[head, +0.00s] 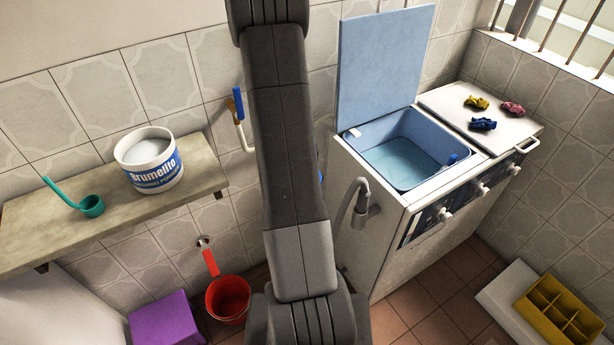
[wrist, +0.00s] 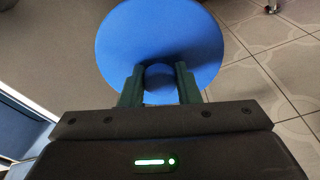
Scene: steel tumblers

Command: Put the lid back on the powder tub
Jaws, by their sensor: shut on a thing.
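The powder tub (head: 150,177) is white with a blue "Brumelito" label. It stands upright and open on the shelf at the left of the head view, with white powder (head: 147,150) showing inside. In the wrist view, my gripper (wrist: 159,84) is shut on the round knob of a blue disc-shaped lid (wrist: 160,32). The lid is seen from its knob side, beyond the fingers. In the head view my arm crosses the middle and hides the gripper and most or all of the lid. The gap between lid and tub cannot be read.
A teal scoop (head: 91,205) lies on the shelf (head: 40,237), left of the tub. A white washing machine (head: 385,260) with a raised blue lid (head: 385,62) stands at right. A red bucket (head: 228,298) and purple box (head: 165,322) are on the floor below.

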